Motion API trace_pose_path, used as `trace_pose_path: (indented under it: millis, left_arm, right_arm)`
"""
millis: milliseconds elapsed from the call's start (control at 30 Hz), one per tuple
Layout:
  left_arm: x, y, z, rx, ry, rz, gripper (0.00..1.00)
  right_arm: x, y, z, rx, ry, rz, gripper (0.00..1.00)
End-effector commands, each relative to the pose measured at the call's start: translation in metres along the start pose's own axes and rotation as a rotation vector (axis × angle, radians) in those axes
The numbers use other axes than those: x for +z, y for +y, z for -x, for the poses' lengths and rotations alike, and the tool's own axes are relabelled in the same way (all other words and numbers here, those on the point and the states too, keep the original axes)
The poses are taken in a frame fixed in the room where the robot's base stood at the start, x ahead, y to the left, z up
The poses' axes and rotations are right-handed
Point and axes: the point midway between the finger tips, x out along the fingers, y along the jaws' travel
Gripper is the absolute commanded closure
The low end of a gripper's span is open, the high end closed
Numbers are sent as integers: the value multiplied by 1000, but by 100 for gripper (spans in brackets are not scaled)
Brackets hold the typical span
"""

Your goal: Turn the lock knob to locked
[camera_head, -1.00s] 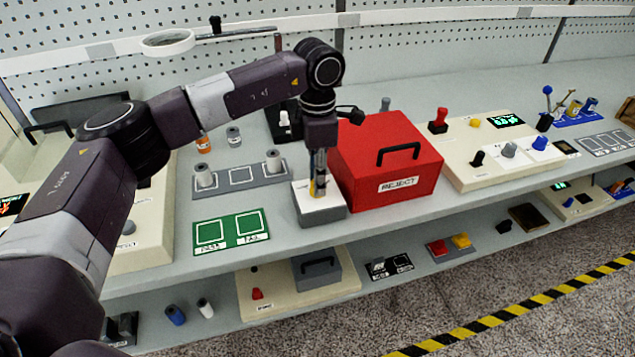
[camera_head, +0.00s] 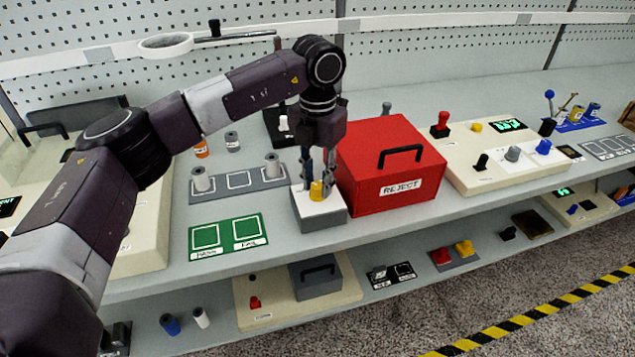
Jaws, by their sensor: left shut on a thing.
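The yellow lock knob (camera_head: 316,190) stands on a small box with a white top and grey sides (camera_head: 320,216), near the front edge of the upper shelf. My left gripper (camera_head: 318,184) points straight down over this box. Its two fingers sit on the left and right sides of the knob, shut on it. Any lock marking on the box top is too small to read. My right gripper is not in view.
The red REJECT box (camera_head: 371,202) stands close to the right of the knob box. A green two-square mat (camera_head: 228,233) and a grey tray with spindles (camera_head: 240,193) lie to the left. A cream control panel (camera_head: 490,181) is further right.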

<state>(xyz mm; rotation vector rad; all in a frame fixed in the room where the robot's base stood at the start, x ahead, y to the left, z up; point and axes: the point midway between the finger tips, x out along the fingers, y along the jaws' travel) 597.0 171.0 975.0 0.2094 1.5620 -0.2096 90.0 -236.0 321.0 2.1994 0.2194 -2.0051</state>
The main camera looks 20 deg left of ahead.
Motion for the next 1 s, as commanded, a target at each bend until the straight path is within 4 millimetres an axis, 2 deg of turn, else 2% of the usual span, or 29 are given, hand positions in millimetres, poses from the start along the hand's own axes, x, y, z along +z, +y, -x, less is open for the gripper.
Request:
trace_pose_path:
  millis: [267, 700, 733, 867, 1000]
  left_arm:
    - [2, 1, 3, 0, -8, 70, 100]
    - [2, 1, 4, 0, -10, 78, 100]
    - [2, 1, 4, 0, -10, 78, 74]
    - [2, 1, 3, 0, -7, 77, 59]
    - [1, 0, 2, 0, -5, 76, 58]
  right_arm:
    - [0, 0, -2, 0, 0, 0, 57]
    - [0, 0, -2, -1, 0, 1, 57]
    - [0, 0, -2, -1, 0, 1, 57]
    - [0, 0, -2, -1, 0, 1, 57]
    - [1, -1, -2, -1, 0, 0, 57]
